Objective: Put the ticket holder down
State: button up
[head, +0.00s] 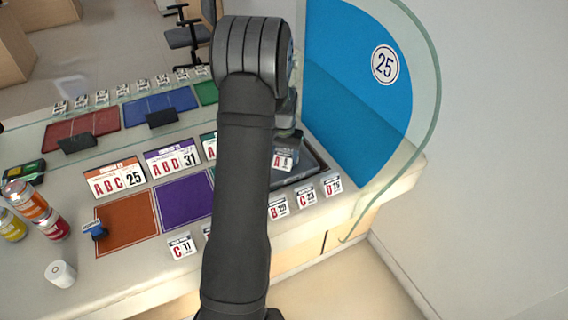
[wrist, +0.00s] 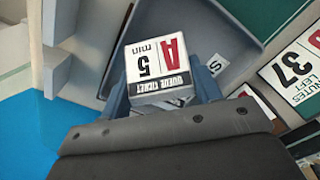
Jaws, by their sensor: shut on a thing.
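A small white ticket holder marked with a red A and a 5 (wrist: 160,68) is between the blue-grey fingers of my gripper (wrist: 162,88) in the wrist view. My gripper is shut on it. In the head view the ticket holder (head: 283,161) shows just right of my arm, over or in the dark grey tray (head: 312,163). The tray also shows in the wrist view (wrist: 195,18), behind the held holder. I cannot tell whether the holder touches the tray floor. My arm hides most of the gripper in the head view.
Several ticket holders (head: 305,195) stand along the counter's front right. An orange mat (head: 127,222) and a purple mat (head: 185,202) lie left of my arm, with signs (head: 115,178) behind. A curved glass screen (head: 436,90) borders the right.

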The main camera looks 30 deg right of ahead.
aim_at(284, 164)
jog(key=shift+f, duration=1.95)
jog(key=shift+f, duration=0.2)
jog(key=o, duration=1)
notch_tip(284, 164, up, 12)
jog(key=shift+r, duration=0.2)
